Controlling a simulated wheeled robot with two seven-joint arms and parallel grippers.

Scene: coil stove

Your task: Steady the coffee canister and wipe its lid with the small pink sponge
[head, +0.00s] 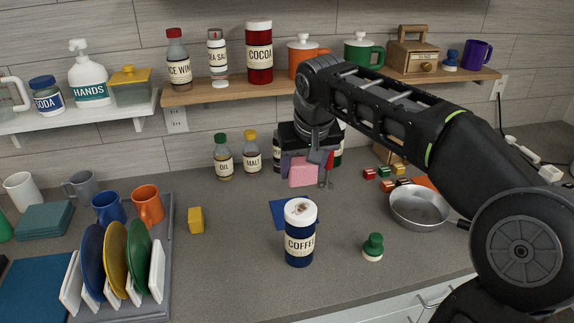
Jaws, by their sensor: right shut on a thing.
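The coffee canister (300,248) is dark blue with a cream label and a white lid (295,220). It stands upright on the grey counter, with a brown smudge on top of the lid. My right gripper (307,163) is shut on the small pink sponge (302,174). It holds the sponge behind the canister in the picture, higher than the lid and apart from it. Part of the sponge is hidden by the gripper. My left gripper is not in view.
A blue cloth (285,214) lies behind the canister. A green-topped shaker (373,247) and a metal pan (419,208) stand to the right. A yellow block (196,220) and a plate rack (157,268) are left. Oil (223,160) and malt (251,155) bottles stand by the wall.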

